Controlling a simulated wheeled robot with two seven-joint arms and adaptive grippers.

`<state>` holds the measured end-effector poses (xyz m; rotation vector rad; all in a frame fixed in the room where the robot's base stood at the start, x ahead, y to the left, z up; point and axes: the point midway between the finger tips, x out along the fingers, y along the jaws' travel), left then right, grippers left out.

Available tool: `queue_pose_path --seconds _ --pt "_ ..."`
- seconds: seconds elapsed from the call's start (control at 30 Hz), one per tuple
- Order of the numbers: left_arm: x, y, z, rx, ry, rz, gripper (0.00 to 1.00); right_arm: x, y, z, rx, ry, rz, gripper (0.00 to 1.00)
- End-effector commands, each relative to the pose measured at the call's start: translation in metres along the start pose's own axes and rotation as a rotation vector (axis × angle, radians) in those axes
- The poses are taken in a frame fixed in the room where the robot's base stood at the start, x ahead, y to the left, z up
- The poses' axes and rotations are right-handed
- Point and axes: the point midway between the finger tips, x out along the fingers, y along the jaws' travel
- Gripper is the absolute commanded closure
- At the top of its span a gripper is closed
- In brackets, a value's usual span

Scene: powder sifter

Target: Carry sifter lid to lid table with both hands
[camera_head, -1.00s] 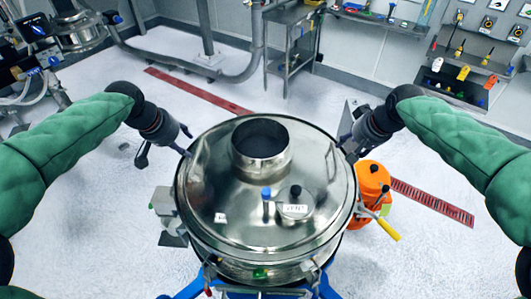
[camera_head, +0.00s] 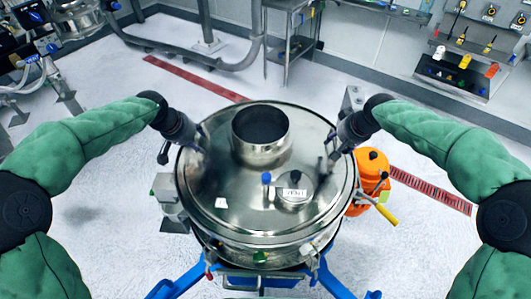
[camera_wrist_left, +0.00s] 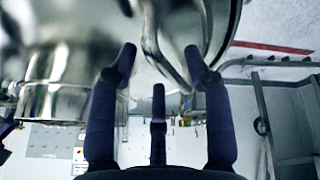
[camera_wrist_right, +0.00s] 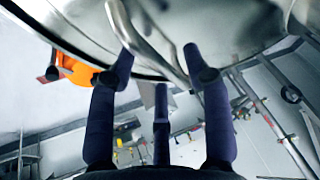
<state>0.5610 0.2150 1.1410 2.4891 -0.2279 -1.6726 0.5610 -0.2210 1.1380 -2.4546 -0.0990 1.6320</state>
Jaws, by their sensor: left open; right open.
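The round steel sifter lid (camera_head: 225,185) sits on the sifter body (camera_head: 235,251), with an open steel collar (camera_head: 260,135) and a small blue-topped knob on it. My left gripper (camera_head: 198,141) is open at the lid's left edge. In the left wrist view my left gripper (camera_wrist_left: 160,52) has a curved steel handle (camera_wrist_left: 163,55) between its fingertips. My right gripper (camera_head: 335,152) is open at the lid's right edge. In the right wrist view a handle bar (camera_wrist_right: 150,45) runs between the fingers of my right gripper (camera_wrist_right: 157,55). The lid table cannot be clearly identified.
An orange container (camera_head: 371,164) with a yellow-handled tool (camera_head: 387,214) stands right of the sifter. Blue legs (camera_head: 185,283) spread below it. A steel table (camera_head: 290,20) stands at the back. A tool rack (camera_head: 470,50) hangs at the back right. White floor lies open around.

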Motion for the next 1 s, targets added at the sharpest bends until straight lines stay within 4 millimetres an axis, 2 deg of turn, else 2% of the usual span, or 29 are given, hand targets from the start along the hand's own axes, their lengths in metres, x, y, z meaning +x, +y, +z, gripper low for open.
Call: queue_pose_path --seconds 0.2,0.53,0.57,0.73,1.0 --pt "0.016 0.0 0.0 0.0 0.0 0.0 0.5 0.016 0.0 -0.001 0.0 0.001 0.0 0.5" --pt "0.018 0.0 0.0 -0.001 0.0 0.0 0.5 0.018 0.0 -0.001 0.0 0.001 0.0 0.5" --pt "0.018 0.0 0.0 -0.001 0.0 0.0 0.53 0.018 0.0 -0.001 0.0 0.001 0.0 0.53" --pt "0.018 0.0 0.0 -0.001 0.0 0.0 1.0 0.018 0.0 -0.001 0.0 0.001 0.0 1.0" --pt "0.018 0.0 0.0 -0.001 0.0 0.0 1.0 0.018 0.0 0.0 -0.001 0.001 0.0 1.0"
